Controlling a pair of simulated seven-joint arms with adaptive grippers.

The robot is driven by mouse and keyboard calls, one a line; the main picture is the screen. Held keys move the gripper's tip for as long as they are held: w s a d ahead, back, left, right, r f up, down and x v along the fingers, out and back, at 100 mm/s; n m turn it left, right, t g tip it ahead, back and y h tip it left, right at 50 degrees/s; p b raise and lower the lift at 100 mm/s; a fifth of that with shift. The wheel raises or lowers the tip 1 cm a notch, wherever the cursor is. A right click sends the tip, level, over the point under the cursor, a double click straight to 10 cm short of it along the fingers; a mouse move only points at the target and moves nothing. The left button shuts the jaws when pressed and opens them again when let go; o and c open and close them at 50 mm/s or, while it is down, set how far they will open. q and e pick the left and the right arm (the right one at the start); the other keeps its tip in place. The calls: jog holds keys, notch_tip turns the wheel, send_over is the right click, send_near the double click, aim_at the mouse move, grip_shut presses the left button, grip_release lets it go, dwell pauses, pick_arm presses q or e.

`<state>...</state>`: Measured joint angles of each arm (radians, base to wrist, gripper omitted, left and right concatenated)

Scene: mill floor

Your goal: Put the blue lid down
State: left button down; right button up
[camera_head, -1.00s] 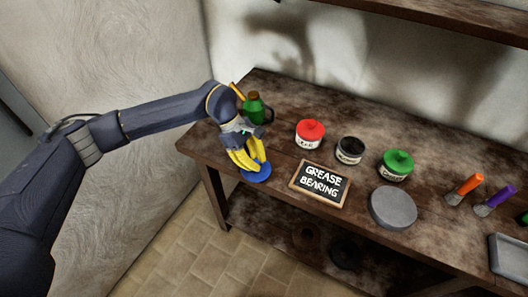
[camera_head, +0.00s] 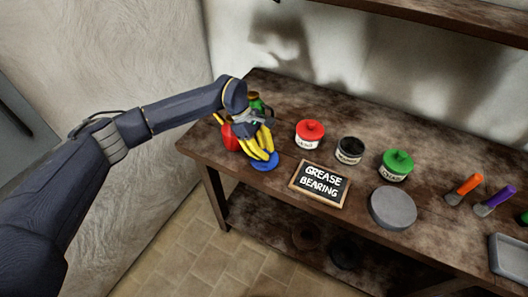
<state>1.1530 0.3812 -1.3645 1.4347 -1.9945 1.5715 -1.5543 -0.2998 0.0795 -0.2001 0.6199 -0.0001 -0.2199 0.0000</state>
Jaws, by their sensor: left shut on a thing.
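The blue lid (camera_head: 266,166) is a round disc near the front edge of the bench (camera_head: 435,149), towards its left end. My left gripper (camera_head: 262,155) comes in from the left, with yellow fingers pointing down. It is shut on the lid and hides its top. I cannot tell whether the lid touches the bench top or hangs just above it. A pot with a dark top and no knobbed lid (camera_head: 349,151) stands to the right. My right gripper is out of view.
A red-lidded pot (camera_head: 310,134) and a green-lidded pot (camera_head: 396,165) flank the dark-topped pot. A "GREASE BEARING" sign (camera_head: 320,184) lies right of the lid. A red object (camera_head: 229,137) and a green object (camera_head: 254,101) are partly behind my gripper. A grey disc (camera_head: 393,208) lies farther right.

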pick_arm(q)
jog(key=shift+f, duration=0.1)
jog(key=c, duration=1.4)
grip_release()
jog(key=shift+c, duration=0.2)
jog(key=shift+v, duration=2.15)
jog(key=shift+d, duration=0.1)
jog(key=shift+s, duration=0.1)
